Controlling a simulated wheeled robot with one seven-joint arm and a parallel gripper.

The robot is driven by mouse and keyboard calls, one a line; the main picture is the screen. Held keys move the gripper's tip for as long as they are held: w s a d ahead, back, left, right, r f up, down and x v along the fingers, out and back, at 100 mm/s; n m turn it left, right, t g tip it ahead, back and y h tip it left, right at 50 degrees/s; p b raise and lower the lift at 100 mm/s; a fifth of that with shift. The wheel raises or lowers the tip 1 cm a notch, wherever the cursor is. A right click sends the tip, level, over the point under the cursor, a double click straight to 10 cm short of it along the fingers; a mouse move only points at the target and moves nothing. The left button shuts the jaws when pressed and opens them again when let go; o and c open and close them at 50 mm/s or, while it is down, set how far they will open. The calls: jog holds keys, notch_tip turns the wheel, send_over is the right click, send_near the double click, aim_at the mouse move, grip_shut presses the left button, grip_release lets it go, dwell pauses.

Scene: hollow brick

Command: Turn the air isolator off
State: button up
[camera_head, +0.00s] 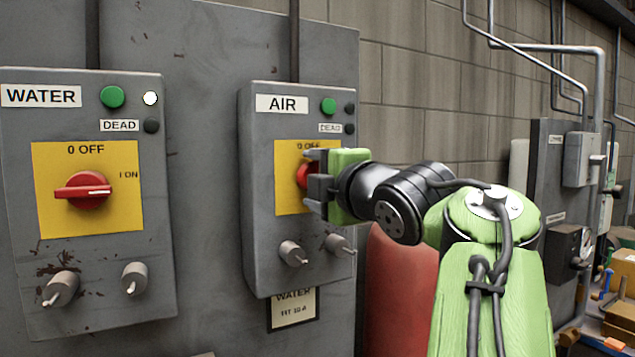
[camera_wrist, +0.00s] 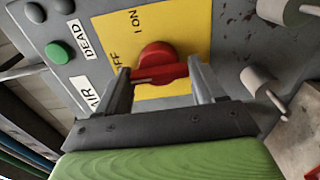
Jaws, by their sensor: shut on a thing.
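The AIR isolator (camera_head: 262,215) is a grey box with a yellow plate and a red rotary knob (camera_head: 302,176). My gripper (camera_head: 316,181) is at this knob and hides part of it in the head view. In the wrist view, my gripper (camera_wrist: 163,82) has one finger at each end of the knob's red handle (camera_wrist: 160,72) and is shut on it. The handle runs between the fingers, its pale mark at the end toward the OFF lettering. The ON lettering is off to the handle's side. The "0" is hidden behind a finger.
The WATER isolator (camera_head: 150,270) stands to the left, its red handle (camera_head: 84,191) pointing toward I ON, its small white lamp (camera_head: 150,98) bright. Grey cable glands (camera_head: 293,253) stick out below the AIR plate. A red cylinder (camera_head: 393,290) stands behind my arm.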

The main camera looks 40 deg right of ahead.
dwell(0.4)
jog(key=o, duration=0.7)
jog(key=shift+w, duration=0.1)
jog(key=p+v, duration=0.1)
jog(key=v, duration=1.4)
jog(key=shift+s+a, duration=0.15)
jog(key=shift+s, duration=0.25)
jog(key=shift+w, duration=0.1)
